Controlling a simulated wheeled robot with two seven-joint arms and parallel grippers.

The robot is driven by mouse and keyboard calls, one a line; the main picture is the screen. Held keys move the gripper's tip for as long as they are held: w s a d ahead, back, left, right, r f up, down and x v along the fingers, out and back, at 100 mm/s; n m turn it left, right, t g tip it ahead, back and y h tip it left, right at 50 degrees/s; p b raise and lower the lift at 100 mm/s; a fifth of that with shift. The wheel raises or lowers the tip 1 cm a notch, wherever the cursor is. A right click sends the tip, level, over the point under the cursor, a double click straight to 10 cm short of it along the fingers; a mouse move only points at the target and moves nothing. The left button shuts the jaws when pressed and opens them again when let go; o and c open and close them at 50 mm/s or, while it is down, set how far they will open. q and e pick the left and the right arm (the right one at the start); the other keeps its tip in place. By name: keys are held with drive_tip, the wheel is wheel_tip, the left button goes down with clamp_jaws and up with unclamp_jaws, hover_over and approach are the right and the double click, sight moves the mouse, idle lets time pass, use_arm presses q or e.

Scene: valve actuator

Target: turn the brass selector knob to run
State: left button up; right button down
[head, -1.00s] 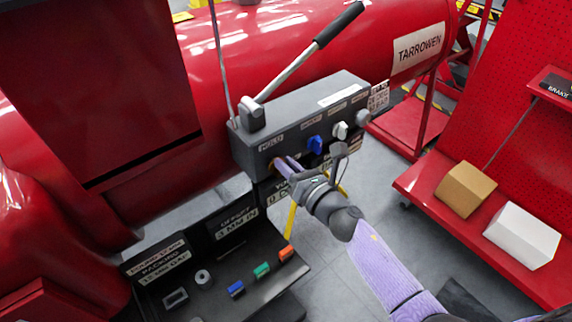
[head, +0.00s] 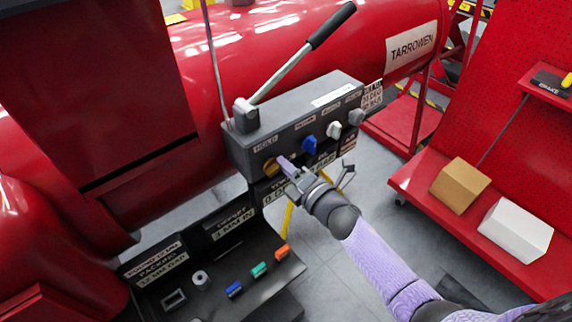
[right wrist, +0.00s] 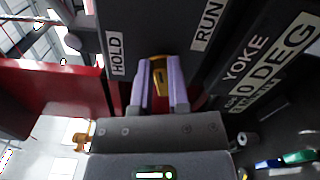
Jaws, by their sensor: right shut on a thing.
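The brass selector knob (head: 270,167) is on the front of the grey valve box (head: 293,128), at its left end below the HOLD label (head: 265,144). My right gripper (head: 281,163) reaches it from the lower right. In the right wrist view the two lilac fingers stand on either side of the knob (right wrist: 158,72), shut on it. There the HOLD label (right wrist: 117,53) is left of the knob and the RUN label (right wrist: 207,25) is to its upper right. The fingers partly hide the knob, and its exact pointing is hard to tell. My left gripper is out of view.
Blue (head: 309,144), white (head: 334,130) and grey (head: 356,117) knobs sit right of the brass one. A lever with a black grip (head: 331,25) rises from the box. A dark tray (head: 215,262) with small parts is below. Two boxes rest on a red shelf at right.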

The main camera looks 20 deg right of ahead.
drive_tip(key=shift+f+m, duration=0.2)
drive_tip(key=shift+m, duration=1)
drive_tip(key=c, duration=0.6)
unclamp_jaws()
drive_tip(key=shift+s+d, duration=0.1)
drive_tip(key=p+v, duration=0.1)
drive_tip(key=v, duration=0.8)
drive_tip(key=shift+s+p, duration=0.35)
drive_tip(key=shift+d, duration=0.1)
